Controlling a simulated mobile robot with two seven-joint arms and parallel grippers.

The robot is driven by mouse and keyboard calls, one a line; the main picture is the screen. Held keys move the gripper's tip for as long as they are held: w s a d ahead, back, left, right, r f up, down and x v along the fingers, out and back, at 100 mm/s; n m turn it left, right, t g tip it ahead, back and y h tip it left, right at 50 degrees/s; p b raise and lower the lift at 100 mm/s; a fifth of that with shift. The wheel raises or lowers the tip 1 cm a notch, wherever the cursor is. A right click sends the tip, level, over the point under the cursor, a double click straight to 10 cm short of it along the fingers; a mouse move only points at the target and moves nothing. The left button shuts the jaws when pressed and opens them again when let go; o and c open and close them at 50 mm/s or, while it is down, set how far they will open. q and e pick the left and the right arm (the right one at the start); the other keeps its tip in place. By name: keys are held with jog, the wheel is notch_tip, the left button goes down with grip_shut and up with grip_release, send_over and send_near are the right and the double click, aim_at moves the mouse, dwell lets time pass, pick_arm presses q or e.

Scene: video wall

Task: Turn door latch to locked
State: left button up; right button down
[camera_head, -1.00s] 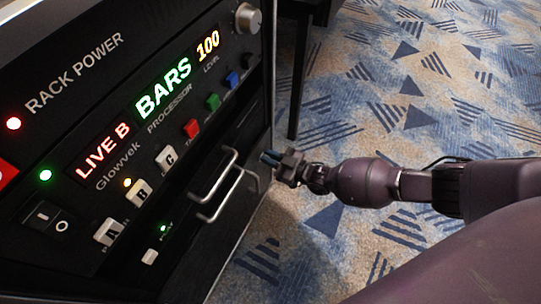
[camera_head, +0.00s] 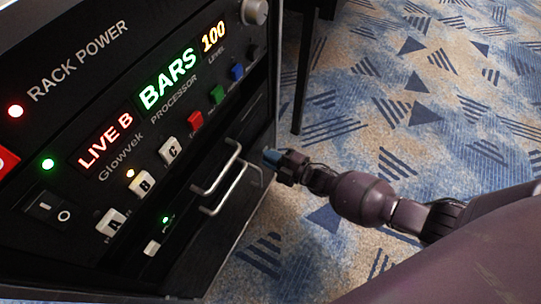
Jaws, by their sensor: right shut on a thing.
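My right gripper (camera_head: 273,158) reaches in from the right to the right edge of the black equipment rack (camera_head: 190,270), just right of the two silver handles (camera_head: 216,172). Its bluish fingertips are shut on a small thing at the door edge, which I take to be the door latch. The latch itself is hidden behind the fingers, so its turn position cannot be seen. My left gripper is not in view.
The rack front carries lit displays (camera_head: 168,80), several coloured buttons (camera_head: 195,119), a rocker switch (camera_head: 46,209) and a knob (camera_head: 254,12). A thin dark leg (camera_head: 301,90) stands behind the gripper. Patterned carpet (camera_head: 420,120) lies open to the right.

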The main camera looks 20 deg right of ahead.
pick_arm(q)
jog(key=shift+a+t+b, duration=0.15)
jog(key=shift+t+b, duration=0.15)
jog(key=shift+b, duration=0.35)
pick_arm(e)
jog(key=shift+s+f+n, duration=0.1)
jog(key=shift+f+n, duration=0.2)
jog(key=shift+n, duration=0.9)
jog(key=shift+s+f+n, duration=0.1)
jog(key=shift+f+n, duration=0.2)
jog(key=shift+n, duration=0.9)
jog(key=shift+w, duration=0.1)
jog(key=c, duration=1.2)
grip_release()
jog(key=shift+o, duration=0.2)
pick_arm(q)
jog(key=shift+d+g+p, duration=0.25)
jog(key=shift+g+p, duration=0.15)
jog(key=shift+p, duration=0.45)
pick_arm(e)
jog(key=v, duration=1)
jog(key=shift+s+d, duration=0.2)
jog(key=shift+s, duration=0.1)
